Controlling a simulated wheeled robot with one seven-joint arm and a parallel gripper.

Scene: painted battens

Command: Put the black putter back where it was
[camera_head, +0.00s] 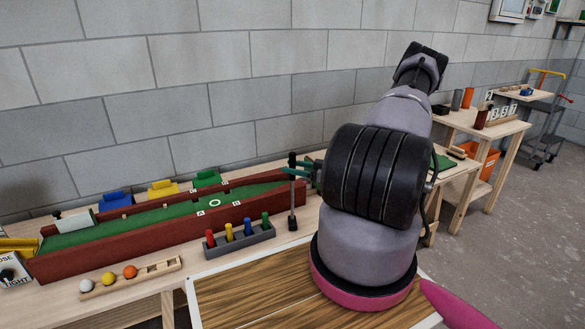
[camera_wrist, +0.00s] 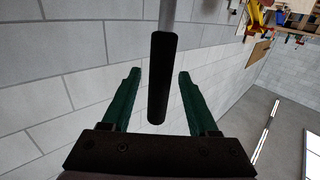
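The black putter (camera_head: 292,196) stands upright to the right of the peg rack in the head view, with its dark head low near the tabletop. I cannot tell whether it touches the table. Its black grip (camera_wrist: 160,80) and grey shaft show in the wrist view. My gripper (camera_head: 296,170) is at the putter's upper end. In the wrist view my gripper (camera_wrist: 159,75) has its green fingers apart on either side of the black grip, with a visible gap on both sides. My arm hides part of the table behind.
A long red-walled green putting lane (camera_head: 160,222) lies along the wall. A grey rack (camera_head: 240,240) of coloured pegs stands before it, left of the putter. A wooden ball holder (camera_head: 130,280) and a wood-grain board (camera_head: 255,300) lie in front. A second table (camera_head: 480,125) stands right.

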